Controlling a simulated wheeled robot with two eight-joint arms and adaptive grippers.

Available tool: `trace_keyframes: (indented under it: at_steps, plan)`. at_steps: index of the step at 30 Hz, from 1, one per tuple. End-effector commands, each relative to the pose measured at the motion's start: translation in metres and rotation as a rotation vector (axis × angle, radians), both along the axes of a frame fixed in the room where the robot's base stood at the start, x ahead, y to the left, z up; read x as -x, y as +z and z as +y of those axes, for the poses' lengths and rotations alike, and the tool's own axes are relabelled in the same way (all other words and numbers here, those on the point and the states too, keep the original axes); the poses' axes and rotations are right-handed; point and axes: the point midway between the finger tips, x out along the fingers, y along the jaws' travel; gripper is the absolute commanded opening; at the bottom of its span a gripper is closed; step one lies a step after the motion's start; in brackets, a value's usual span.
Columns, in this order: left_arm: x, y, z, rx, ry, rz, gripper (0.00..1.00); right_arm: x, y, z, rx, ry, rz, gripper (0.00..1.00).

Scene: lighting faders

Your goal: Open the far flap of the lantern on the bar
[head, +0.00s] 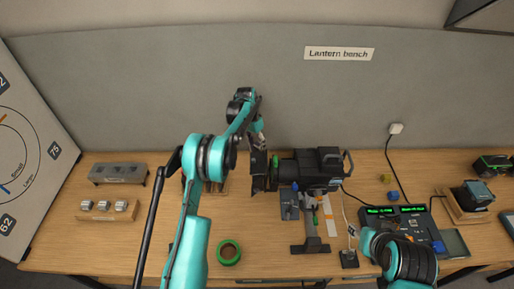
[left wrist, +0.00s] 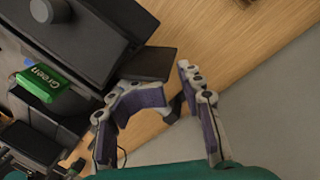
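The black lantern (head: 318,168) sits on a short stand (head: 311,243) on the bench. Its dark flaps (head: 261,180) are at its left end, beside a green piece. My left gripper (head: 258,148) is down at the far side of these flaps, partly merged with them in the head view. In the left wrist view my left gripper (left wrist: 171,82) has its fingers apart. A small dark flap (left wrist: 150,63) is close to the fingertips; I cannot tell whether they touch. A green label (left wrist: 44,82) reading "Green" is at left. My right gripper does not show.
A green tape roll (head: 228,252) lies at the front. A control desk (head: 398,220) with lit displays stands right of the lantern, with cables near it. A wooden block with grey pieces (head: 104,209) and a grey bar (head: 118,174) are at left. A grey panel closes the back.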

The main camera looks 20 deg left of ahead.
Motion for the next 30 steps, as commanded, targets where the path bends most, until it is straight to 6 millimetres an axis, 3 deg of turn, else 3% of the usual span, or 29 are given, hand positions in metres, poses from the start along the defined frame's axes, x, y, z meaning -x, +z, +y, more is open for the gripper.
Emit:
trace_keyframes:
  at_steps: [5, 30]
  plan:
    - [0.0, 0.004, 0.0, 0.001, 0.0, 0.0, 0.36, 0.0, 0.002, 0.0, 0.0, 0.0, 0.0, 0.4]
    - [-0.008, 0.065, 0.011, 0.0, 0.0, 0.0, 0.36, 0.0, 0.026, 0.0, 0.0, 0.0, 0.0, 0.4]
